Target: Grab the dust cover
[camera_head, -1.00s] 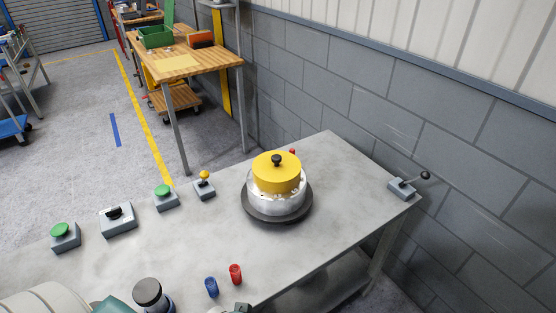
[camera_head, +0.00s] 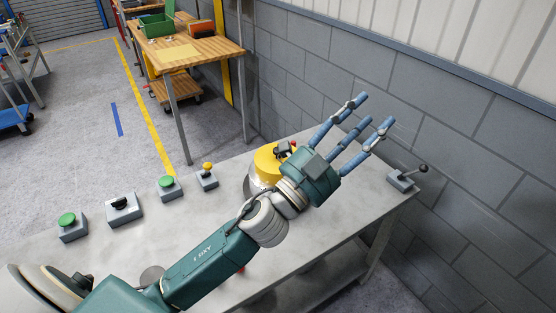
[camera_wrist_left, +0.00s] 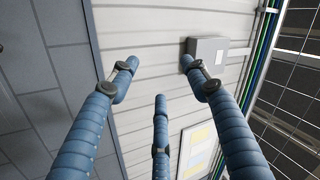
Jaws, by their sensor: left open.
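The dust cover, which I take to be the yellow round cap (camera_head: 267,162), sits upright on a silver cylindrical housing (camera_head: 256,185) on the grey table. My left arm and hand hide its right part and most of the round dark base under it. My left gripper (camera_head: 368,115) is open and empty, its three blue fingers spread. It is above the table, right of the cap, pointing up and right towards the wall. In the left wrist view the open fingers (camera_wrist_left: 162,85) have nothing between them, and the cap is not in sight. My right gripper is not in view.
Green button boxes (camera_head: 68,222) (camera_head: 168,184), a black-knob box (camera_head: 123,206) and a yellow-knob box (camera_head: 207,175) line the table's left edge. A lever box (camera_head: 404,180) stands at the right corner. A block wall (camera_head: 460,160) runs behind. A wooden bench (camera_head: 190,55) stands farther back.

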